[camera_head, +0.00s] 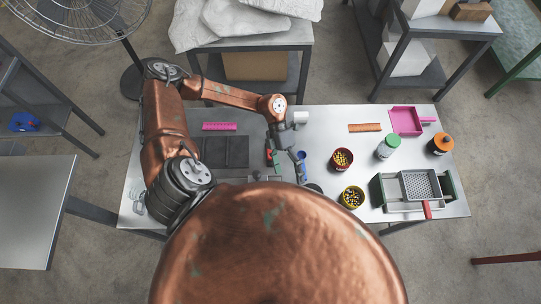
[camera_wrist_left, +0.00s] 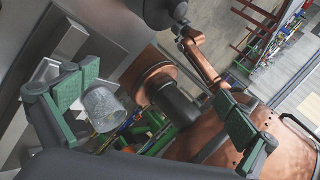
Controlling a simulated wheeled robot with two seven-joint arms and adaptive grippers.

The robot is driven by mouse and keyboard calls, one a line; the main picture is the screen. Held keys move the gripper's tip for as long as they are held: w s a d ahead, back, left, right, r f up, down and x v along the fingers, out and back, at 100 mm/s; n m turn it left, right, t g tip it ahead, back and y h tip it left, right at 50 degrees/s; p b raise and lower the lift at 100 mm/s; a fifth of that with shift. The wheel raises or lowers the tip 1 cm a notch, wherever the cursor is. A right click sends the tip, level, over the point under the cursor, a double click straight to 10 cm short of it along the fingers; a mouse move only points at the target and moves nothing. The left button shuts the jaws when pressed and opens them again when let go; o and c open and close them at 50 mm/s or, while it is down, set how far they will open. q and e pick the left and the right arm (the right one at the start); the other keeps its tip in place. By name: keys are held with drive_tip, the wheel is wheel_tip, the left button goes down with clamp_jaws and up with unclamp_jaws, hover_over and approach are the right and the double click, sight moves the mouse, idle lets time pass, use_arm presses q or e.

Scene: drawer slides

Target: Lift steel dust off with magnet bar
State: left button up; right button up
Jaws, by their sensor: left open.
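My left gripper (camera_head: 284,154) hangs over the middle of the table in the head view, open. In the left wrist view its green finger pads stand wide apart (camera_wrist_left: 155,105) with nothing held between them. A clear glass-like cup (camera_wrist_left: 102,108) shows beside the left-hand pad, beyond it; I see no grip on it. I cannot pick out a magnet bar or steel dust for sure. A red bowl (camera_head: 342,160) and a yellow-rimmed bowl (camera_head: 352,197) with small yellow and dark pieces stand right of the gripper. My right gripper is not in view.
A green-capped jar (camera_head: 388,147), an orange-capped jar (camera_head: 441,145) and a sieve (camera_head: 420,186) stand right. A fan (camera_head: 80,18) stands behind left.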

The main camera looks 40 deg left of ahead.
sight(270, 151)
use_arm(q)
drive_tip(key=a+f+m+y, duration=0.1)
drive_tip(key=w+a+f+m+y, duration=0.1)
drive_tip(key=a+f+m+y, duration=0.1)
drive_tip(key=a+f+m+y+b, duration=0.1)
drive_tip(key=y, duration=0.1)
drive_tip(key=shift+w+a+f, duration=0.25)
drive_tip(key=shift+w+f, duration=0.1)
drive_tip(key=shift+f, duration=0.05)
drive_tip(key=w+a+f+t+y, duration=0.1)
drive_tip(key=w+a+y, duration=0.1)
drive_tip(key=a, duration=0.1)
drive_tip(key=w+a+f+m+y, duration=0.1)
drive_tip(key=w+a+y, duration=0.1)
drive_tip(key=w+a, duration=0.1)
drive_tip(key=w+a+f+m+t+y+b, duration=0.1)
drive_tip(key=w+a+y, duration=0.1)
drive_tip(key=w+a, duration=0.1)
drive_tip(key=shift+w+f+t, duration=0.1)
drive_tip(key=shift+f+t, duration=0.05)
drive_tip(key=shift+t, duration=0.15)
drive_tip(key=p+x, duration=0.2)
drive_tip(key=x, duration=0.3)
drive_tip(key=shift+s+a+f, duration=0.1)
drive_tip(key=shift+s+f, duration=0.1)
drive_tip(key=shift+f, duration=0.25)
drive_tip(key=c, duration=1.5)
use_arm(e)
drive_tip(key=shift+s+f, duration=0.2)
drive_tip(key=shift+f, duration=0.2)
